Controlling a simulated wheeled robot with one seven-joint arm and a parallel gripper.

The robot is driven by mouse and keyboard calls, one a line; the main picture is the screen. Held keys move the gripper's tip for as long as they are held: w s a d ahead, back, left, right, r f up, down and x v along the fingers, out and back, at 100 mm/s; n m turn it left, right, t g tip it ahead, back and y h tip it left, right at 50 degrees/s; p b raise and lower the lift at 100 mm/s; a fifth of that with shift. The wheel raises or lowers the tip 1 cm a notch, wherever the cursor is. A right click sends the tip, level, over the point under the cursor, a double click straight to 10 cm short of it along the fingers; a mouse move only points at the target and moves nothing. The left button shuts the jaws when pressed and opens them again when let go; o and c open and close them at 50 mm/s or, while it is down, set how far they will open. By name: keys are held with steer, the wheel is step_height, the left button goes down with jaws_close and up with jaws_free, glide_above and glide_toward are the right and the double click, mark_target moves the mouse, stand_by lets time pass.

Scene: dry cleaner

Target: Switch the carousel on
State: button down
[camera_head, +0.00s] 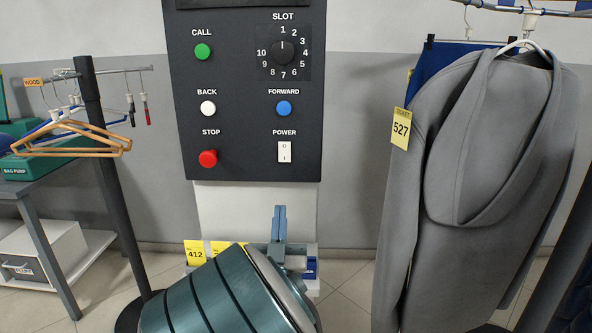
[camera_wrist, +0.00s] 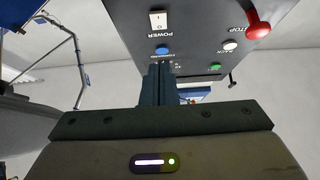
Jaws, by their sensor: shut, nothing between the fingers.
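The dark control panel (camera_head: 240,120) stands upright ahead of me. Its white POWER rocker switch (camera_head: 284,152) is at the panel's lower right; which side is pressed in I cannot tell. The switch also shows in the wrist view (camera_wrist: 158,21), where the panel is upside down. My gripper (camera_head: 279,210) is below the panel, under the switch and apart from it. Its blue fingers point up and are shut together, empty. In the wrist view the fingertips (camera_wrist: 161,66) appear just under the blue FORWARD button (camera_wrist: 162,50) in the picture.
The red STOP button (camera_head: 208,158) sits left of the switch; white BACK (camera_head: 208,108), green CALL (camera_head: 203,51) and the SLOT dial (camera_head: 283,52) are above. A grey coat (camera_head: 470,180) hangs close on the right. A hanger rack (camera_head: 100,130) stands left. Yellow tickets (camera_head: 196,252) lie below the panel.

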steer(key=shift+s, duration=0.1)
stand_by(0.3)
glide_toward(284, 155)
step_height(284, 155, up, 4)
steer(key=w, duration=0.3)
steer(key=shift+w+f, duration=0.15)
steer(key=shift+w, duration=0.15)
steer(key=shift+w+d, duration=0.1)
steer(key=shift+w, duration=0.4)
